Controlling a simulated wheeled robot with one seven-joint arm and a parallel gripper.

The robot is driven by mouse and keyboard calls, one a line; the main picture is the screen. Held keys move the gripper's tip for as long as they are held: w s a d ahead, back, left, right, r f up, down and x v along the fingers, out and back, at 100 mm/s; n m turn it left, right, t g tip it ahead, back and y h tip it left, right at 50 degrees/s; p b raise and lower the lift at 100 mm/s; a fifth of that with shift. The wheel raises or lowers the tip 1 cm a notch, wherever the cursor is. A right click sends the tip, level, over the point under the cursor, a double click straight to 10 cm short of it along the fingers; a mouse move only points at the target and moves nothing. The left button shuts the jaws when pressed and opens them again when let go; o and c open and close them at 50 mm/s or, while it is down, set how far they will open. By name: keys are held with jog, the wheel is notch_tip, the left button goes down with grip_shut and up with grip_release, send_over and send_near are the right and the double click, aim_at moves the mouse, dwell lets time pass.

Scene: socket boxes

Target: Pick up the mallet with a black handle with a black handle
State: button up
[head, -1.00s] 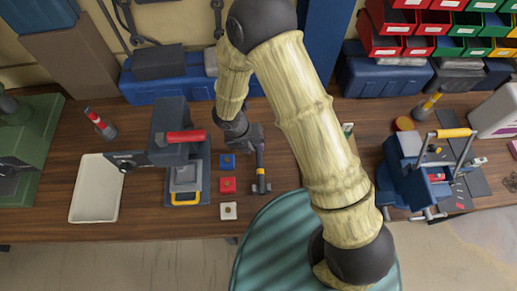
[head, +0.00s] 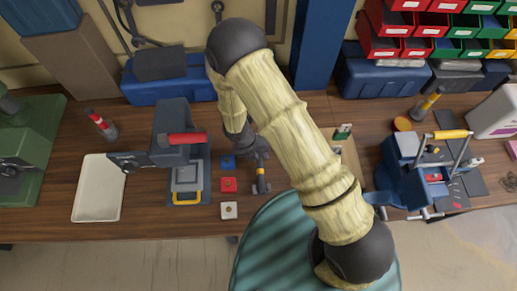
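The mallet (head: 261,186) lies on the wooden bench just right of the column of small socket boxes. Its dark crosspiece with a little yellow is at the front, and its dark shaft runs back toward my gripper. My gripper (head: 259,157) is over or close to the far part of the mallet, low near the bench. My arm and the gripper body hide that end of the mallet. The fingers are small and dark, so I cannot tell whether they touch the mallet or are closed.
Blue (head: 228,162), red (head: 229,184) and white (head: 229,210) socket boxes stand close left of the mallet. A grey press with a red handle (head: 182,139) is further left, beside a white tray (head: 82,212). A blue machine (head: 400,170) stands right.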

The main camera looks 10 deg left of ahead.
dwell(0.5)
grip_shut()
jog(key=shift+r, duration=0.1)
notch_tip(320, 180, up, 10)
jog(key=shift+f+b, duration=0.1)
jog(key=shift+b, duration=0.4)
dwell(0.5)
